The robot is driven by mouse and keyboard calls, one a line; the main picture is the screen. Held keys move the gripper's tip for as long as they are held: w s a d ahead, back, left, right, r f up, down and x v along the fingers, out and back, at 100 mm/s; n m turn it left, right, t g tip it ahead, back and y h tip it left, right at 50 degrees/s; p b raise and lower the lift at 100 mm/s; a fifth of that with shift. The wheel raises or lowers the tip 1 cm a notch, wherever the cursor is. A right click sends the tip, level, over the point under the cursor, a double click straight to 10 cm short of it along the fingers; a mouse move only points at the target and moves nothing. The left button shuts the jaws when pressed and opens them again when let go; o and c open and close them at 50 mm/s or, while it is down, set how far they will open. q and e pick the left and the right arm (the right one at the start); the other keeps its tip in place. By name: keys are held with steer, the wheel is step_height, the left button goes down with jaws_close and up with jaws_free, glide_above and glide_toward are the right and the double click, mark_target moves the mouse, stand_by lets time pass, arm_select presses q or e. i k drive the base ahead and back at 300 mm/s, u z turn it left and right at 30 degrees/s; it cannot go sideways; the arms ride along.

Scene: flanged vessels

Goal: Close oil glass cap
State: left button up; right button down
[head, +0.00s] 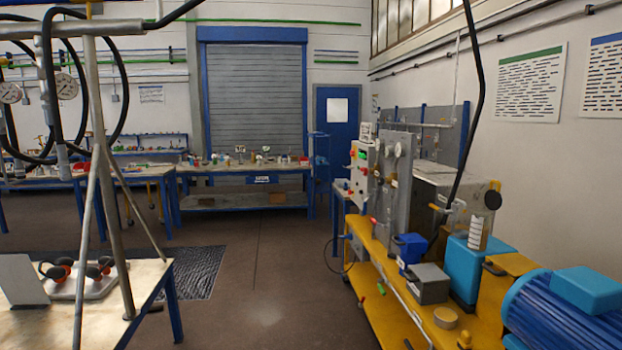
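A small clear glass with dark markings (478,233) stands upright on top of a light-blue tank (466,275) on the right; it looks like the oil glass. I cannot make out a cap on it or tell whether it is open or closed. A tan round piece (445,317) lies on the yellow bench in front; I cannot tell whether it is a cap. Neither of my grippers is in view.
The yellow bench (383,306) also carries a blue box (410,247), a grey box (429,284) and a large blue motor (565,312). A black hose hangs above it. A wooden-topped table (45,328) with metal poles stands at left. The floor (255,290) between is clear.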

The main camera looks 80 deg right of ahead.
mark_target(492, 198)
steer(key=z, duration=2.85)
steer(key=i, duration=1.5)
steer(key=z, duration=0.4)
